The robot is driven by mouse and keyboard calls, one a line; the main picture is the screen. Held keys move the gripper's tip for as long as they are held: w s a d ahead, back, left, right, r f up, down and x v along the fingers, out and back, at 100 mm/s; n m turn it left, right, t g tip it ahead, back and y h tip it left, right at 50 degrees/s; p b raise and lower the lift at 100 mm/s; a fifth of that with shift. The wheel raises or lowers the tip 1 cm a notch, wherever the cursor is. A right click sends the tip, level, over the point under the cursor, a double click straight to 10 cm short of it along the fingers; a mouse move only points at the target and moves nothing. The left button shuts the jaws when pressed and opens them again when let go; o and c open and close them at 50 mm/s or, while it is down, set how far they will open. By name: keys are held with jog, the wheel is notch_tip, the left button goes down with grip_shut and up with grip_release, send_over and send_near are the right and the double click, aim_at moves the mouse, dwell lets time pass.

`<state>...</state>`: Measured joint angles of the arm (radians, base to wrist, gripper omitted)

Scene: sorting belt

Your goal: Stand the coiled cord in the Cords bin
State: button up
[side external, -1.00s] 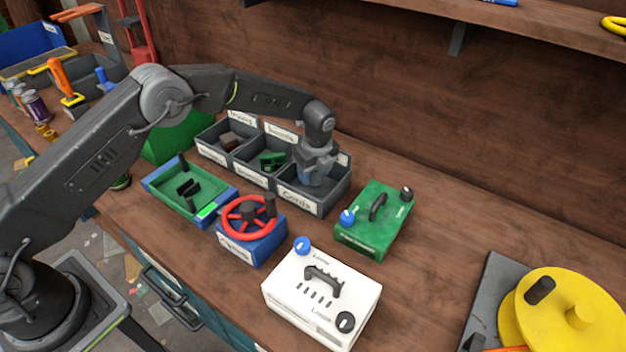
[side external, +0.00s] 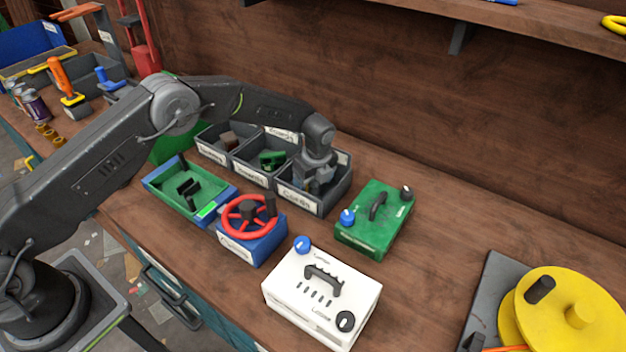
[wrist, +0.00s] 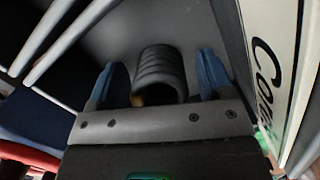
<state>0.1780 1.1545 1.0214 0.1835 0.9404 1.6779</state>
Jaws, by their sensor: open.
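My gripper (wrist: 160,88) is open, and its two blue fingers stand apart on either side of the dark coiled cord (wrist: 160,70) in the wrist view. The cord's ribbed coil has a round open end facing the camera, and a gap shows beside each finger. In the side view my gripper (side external: 316,180) is down inside the Cords bin (side external: 300,200), the right one of the grey bins. The cord is hidden there. The bin's white label (wrist: 272,60) runs along the right in the wrist view.
Two more grey bins, one with a green piece (side external: 272,159), adjoin on the left. A green tray (side external: 190,190), a blue box with a red wheel (side external: 250,220), a green box (side external: 375,225) and a white box (side external: 320,300) stand in front. A yellow reel (side external: 575,305) is at the right.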

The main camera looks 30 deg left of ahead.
notch_tip(320, 180, up, 12)
jog(key=d, duration=0.1)
jog(key=shift+s+d+r, duration=0.25)
jog(key=shift+s+d, duration=0.1)
jog(key=s+a+r+n+t+h, duration=0.1)
jog(key=s+a+r+n, duration=0.2)
jog(key=s+r+n, duration=0.35)
jog(key=s+a+r+n+t, duration=0.1)
jog(key=s+a+r+n, duration=0.25)
jog(key=s+r, duration=0.65)
jog(key=s+a+n+t, duration=0.1)
jog(key=s+n, duration=0.5)
jog(key=s, duration=0.3)
jog(key=s+a+r+n+t, duration=0.1)
jog(key=s+n, duration=0.5)
jog(key=s, duration=0.4)
jog(key=shift+s+a+r+t+h, duration=0.25)
jog(key=shift+s+a+t+h, duration=0.05)
jog(key=shift+a+t, duration=0.1)
